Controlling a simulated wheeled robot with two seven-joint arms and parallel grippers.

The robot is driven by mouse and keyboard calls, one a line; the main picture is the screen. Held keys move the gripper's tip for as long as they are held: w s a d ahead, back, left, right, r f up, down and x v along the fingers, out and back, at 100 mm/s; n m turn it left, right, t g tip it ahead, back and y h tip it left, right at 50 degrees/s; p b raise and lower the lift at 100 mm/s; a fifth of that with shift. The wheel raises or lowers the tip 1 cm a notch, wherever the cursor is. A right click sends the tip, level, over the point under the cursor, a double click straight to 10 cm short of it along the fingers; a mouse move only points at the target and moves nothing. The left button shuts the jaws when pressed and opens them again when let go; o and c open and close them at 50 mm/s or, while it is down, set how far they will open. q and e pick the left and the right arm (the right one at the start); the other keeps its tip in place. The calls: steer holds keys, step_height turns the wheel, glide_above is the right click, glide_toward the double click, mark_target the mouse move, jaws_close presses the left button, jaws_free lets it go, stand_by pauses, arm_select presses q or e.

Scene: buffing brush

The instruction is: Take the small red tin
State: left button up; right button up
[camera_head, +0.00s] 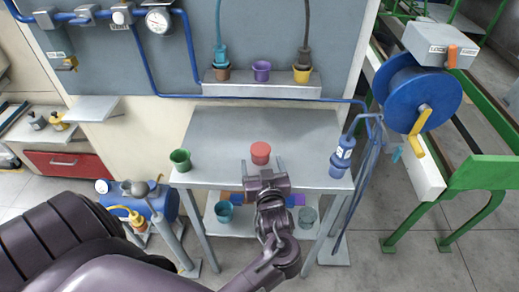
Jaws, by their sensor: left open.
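The small red tin (260,152) stands upright on the grey metal table, near its front edge and right of the table's middle. My left gripper (264,172) is open just in front of the tin, on the near side, with its fingers pointing toward it. I cannot tell whether the fingertips touch the tin. The lower part of the tin is partly hidden by the gripper. My right gripper is not in view.
The table's back half is clear.

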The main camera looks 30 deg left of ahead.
mark_target(262, 157)
arm_select(q)
steer(key=shift+w+a+r+p, duration=0.35)
steer(key=shift+w+a, duration=0.1)
steer(key=shift+w, duration=0.15)
steer(key=p+x, duration=0.1)
steer(key=x, duration=0.2)
steer(key=shift+w+a+f, duration=0.15)
steer(key=shift+w+a, duration=0.05)
steer(key=shift+w, duration=0.15)
steer(key=shift+w+a+f, duration=0.1)
steer(key=shift+w+a, duration=0.1)
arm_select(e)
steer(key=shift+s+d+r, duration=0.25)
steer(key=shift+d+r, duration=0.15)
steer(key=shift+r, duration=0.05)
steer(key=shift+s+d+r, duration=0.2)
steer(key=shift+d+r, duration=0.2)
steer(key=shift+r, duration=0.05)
arm_select(q)
steer(key=shift+s+d, duration=0.1)
steer(key=shift+c, duration=0.5)
steer(key=shift+c, duration=1.1)
steer(key=c, duration=0.8)
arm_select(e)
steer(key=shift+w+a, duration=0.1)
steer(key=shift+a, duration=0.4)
arm_select(q)
steer(key=shift+o, duration=0.2)
